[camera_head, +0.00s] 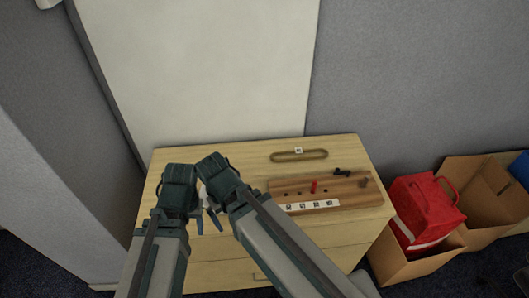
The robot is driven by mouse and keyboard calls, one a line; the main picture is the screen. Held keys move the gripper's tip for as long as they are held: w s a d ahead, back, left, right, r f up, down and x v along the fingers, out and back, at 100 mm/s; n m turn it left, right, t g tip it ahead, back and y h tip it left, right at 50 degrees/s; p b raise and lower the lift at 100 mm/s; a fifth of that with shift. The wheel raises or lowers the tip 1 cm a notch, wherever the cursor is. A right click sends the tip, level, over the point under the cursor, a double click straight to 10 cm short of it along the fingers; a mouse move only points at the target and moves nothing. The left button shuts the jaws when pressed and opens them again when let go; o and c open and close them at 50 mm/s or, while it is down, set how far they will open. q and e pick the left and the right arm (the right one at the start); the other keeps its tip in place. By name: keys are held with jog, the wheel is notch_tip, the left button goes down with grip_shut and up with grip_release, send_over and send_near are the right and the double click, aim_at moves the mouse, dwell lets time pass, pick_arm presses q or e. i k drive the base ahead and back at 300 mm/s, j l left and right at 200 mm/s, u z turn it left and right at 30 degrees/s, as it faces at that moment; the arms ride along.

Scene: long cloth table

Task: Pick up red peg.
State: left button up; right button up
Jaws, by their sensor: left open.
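The red peg (314,186) stands upright in the brown wooden board (349,196) on the dresser top, right of both grippers. My left gripper (201,218) is open and empty, with blue fingertips beyond the left side of the board. It is well apart from the red peg. My right arm comes in from the lower right and its gripper (218,180) is close beside the left one. Its fingers are hard to tell apart from the left gripper's, so its opening is unclear.
A dark piece (342,172) lies at the board's back edge. A label strip (312,206) lies along its front. An oval ring (284,156) lies behind it. A red bag (428,208) sits in a cardboard box (405,266) at the right. The wall stands behind the dresser (230,155).

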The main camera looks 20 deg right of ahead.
aim_at(314, 183)
jog(key=i+l+z, duration=0.1)
jog(key=l+z, duration=0.35)
jog(key=i+l+z, duration=0.15)
jog(key=z, duration=0.3)
